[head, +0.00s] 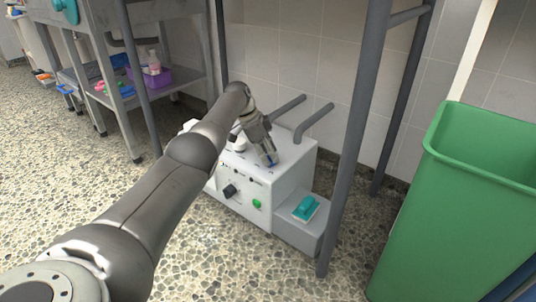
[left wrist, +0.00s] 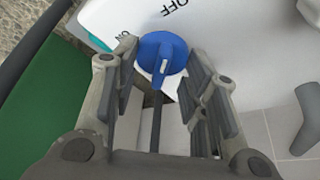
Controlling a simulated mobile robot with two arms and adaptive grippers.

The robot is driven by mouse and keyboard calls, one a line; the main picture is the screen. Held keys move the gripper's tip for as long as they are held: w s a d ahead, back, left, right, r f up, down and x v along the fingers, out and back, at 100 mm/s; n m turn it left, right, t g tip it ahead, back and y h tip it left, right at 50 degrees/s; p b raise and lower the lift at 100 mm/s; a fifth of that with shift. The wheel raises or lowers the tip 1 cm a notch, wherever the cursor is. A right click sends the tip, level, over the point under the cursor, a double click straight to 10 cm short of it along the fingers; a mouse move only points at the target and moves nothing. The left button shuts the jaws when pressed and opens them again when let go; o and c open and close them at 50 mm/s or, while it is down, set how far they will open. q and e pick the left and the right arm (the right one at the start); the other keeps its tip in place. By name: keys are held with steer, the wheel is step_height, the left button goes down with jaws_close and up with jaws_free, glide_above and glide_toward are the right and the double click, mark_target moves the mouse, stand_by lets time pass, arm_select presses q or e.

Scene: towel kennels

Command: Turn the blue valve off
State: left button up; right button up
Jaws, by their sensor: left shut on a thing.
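The blue valve (left wrist: 162,52) is a round knob with a raised grip and a pale mark, on top of a white box-shaped machine (head: 240,190). In the left wrist view, "OFF" is printed above it and a partly covered "ON" to its left. My left gripper (head: 269,158) reaches down to the machine's top. In the head view the gripper hides most of the valve, leaving a little blue. My right gripper is not in view.
Grey pipes (head: 316,118) rise behind the machine, and a grey frame post (head: 345,170) stands at its right. A teal brush (head: 305,208) lies on the low side step. A green bin (head: 470,200) stands at right, a metal shelf (head: 180,75) at left. The pebbled floor in front is clear.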

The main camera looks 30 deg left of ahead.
arm_select(q)
steer(key=shift+s+f, duration=0.1)
steer(key=o, duration=0.9)
steer(key=shift+c, duration=0.2)
steer(key=shift+r, duration=0.25)
steer(key=v, duration=1.1)
steer(key=shift+r, duration=0.3)
